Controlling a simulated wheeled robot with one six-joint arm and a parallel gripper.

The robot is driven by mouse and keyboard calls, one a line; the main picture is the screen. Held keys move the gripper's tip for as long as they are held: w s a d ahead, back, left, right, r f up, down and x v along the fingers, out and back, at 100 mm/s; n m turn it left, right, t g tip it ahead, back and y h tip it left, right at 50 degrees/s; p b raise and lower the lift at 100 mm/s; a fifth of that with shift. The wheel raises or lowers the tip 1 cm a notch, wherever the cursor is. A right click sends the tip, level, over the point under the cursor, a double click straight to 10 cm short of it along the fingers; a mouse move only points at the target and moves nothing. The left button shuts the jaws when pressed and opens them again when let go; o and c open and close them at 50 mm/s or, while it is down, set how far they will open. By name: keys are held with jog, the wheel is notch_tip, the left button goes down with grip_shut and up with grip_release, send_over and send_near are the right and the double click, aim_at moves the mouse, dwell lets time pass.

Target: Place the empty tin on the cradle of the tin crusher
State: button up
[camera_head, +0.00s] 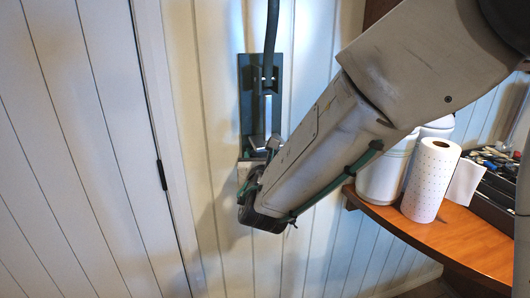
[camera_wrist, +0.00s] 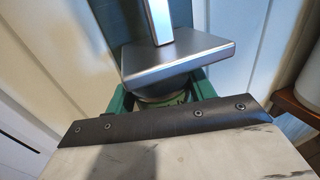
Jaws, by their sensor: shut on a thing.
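The tin crusher (camera_head: 246,95) is a dark wall-mounted plate with a long lever and a metal press block, at upper centre in the head view. Its silver press block (camera_wrist: 185,58) fills the upper middle of the wrist view. My gripper (camera_wrist: 163,97) has green fingers and is just below that block, shut on the tin (camera_wrist: 165,99). Only a thin strip of the tin shows between the fingers, under the block. In the head view my arm hides most of the gripper and the tin. The cradle is mostly hidden; I cannot tell whether the tin touches it.
A wooden counter (camera_head: 465,243) stands at the right with a paper towel roll (camera_head: 431,180), a white canister (camera_head: 383,178) and a utensil tray (camera_head: 496,187). A white panelled door (camera_head: 75,150) is at the left. The wall below the crusher is clear.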

jog(key=shift+w+d, duration=0.2)
jog(key=shift+d, duration=0.5)
jog(key=o, duration=1.3)
